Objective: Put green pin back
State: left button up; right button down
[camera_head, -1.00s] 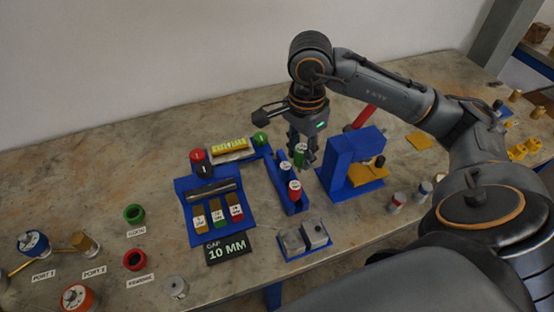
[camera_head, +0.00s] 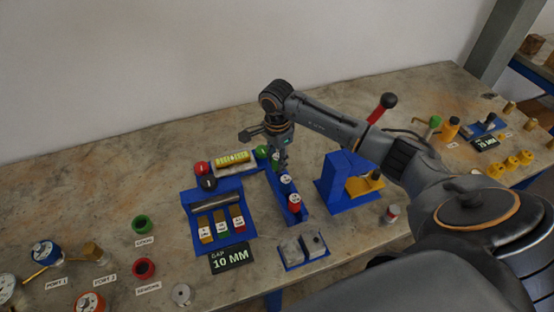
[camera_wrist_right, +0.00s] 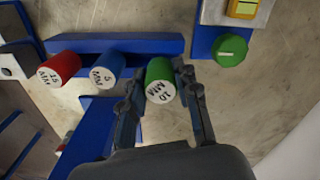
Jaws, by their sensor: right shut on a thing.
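The green pin (camera_wrist_right: 160,82), marked 10 MM on its end, sits between the two fingers of my right gripper (camera_wrist_right: 162,100), which is shut on it. In the wrist view the pin lines up with the free end of the blue rack (camera_wrist_right: 115,42); I cannot tell whether it is seated or just above. The blue 5 MM pin (camera_wrist_right: 105,76) and red 15 MM pin (camera_wrist_right: 59,69) stand in the rack beside it. In the head view my right gripper (camera_head: 281,165) is at the far end of the rack (camera_head: 291,208) and largely hides the green pin. My left gripper is not in view.
A round green knob (camera_wrist_right: 230,50) on the display unit is close to the gripper. A blue press (camera_head: 337,180) with a red lever stands to the right. The blue block holder (camera_head: 224,236) and 10 MM gap sign (camera_head: 231,257) lie left.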

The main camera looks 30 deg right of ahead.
jog(key=shift+f, duration=0.7)
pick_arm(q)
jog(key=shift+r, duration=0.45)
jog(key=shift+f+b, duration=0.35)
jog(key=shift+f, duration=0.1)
pick_arm(e)
jog(key=shift+f, duration=0.45)
jog(key=c, duration=1)
grip_release()
